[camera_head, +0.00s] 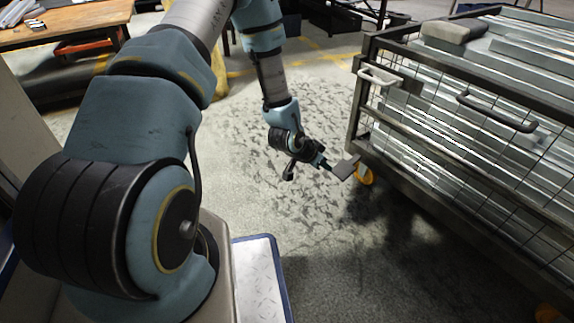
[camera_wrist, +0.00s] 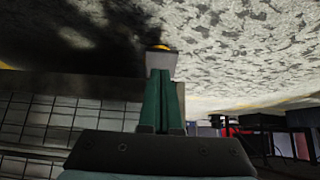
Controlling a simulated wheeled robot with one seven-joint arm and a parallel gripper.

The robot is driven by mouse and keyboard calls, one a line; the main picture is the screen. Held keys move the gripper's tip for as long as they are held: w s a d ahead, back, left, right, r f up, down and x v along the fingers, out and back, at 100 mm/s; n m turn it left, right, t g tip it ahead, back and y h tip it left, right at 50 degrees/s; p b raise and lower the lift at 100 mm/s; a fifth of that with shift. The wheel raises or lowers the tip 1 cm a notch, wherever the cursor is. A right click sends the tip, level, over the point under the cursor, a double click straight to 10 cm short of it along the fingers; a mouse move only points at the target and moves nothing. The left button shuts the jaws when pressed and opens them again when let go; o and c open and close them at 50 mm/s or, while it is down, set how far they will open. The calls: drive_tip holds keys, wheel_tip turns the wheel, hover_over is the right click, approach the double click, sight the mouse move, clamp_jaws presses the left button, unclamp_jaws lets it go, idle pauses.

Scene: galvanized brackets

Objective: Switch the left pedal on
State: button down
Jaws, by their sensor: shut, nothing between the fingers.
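The left pedal (camera_head: 346,167) is a flat grey plate at the near left corner of the cart, beside an orange caster wheel (camera_head: 364,175). My gripper (camera_head: 327,166) is low over the floor with its fingertips at the plate's left edge. In the wrist view my gripper (camera_wrist: 161,90) has its green fingers shut together with nothing between them. A light grey piece that looks like the pedal (camera_wrist: 161,64) shows at the fingertips, with the yellow-orange wheel (camera_wrist: 160,47) behind it. I cannot tell whether the fingers touch the pedal.
The dark-framed mesh cart (camera_head: 405,190) fills the right side, loaded with galvanized lengths. A pale handle (camera_head: 378,77) and a dark handle (camera_head: 497,112) stick out from its side. A wooden bench (camera_head: 65,27) stands at back left. The speckled floor (camera_head: 250,150) left of the cart is clear.

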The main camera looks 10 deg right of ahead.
drive_tip(key=s+a+r+p, duration=0.2)
drive_tip(key=a+r, duration=0.1)
drive_tip(key=a, duration=0.3)
drive_tip(key=s+a+r+p, duration=0.2)
drive_tip(key=s+a+r, duration=0.1)
drive_tip(key=a, duration=0.3)
drive_tip(key=shift+s+a, duration=0.35)
drive_tip(key=shift+a, duration=0.05)
drive_tip(key=w+a+r+n+y+p, duration=0.35)
drive_tip(key=a+r+n+y, duration=0.4)
drive_tip(key=a+r, duration=1.05)
drive_tip(key=s+a+r+n+g, duration=0.1)
drive_tip(key=s+r+n, duration=0.15)
drive_tip(key=r, duration=0.25)
drive_tip(key=s+r+n+g, duration=0.1)
drive_tip(key=s+r+n, duration=0.15)
drive_tip(key=r, duration=0.25)
wheel_tip(320, 180, up, 37)
drive_tip(key=p, duration=3.7)
drive_tip(key=shift+s+r+p, duration=0.15)
drive_tip(key=shift+s+p, duration=0.05)
drive_tip(key=shift+p, duration=0.2)
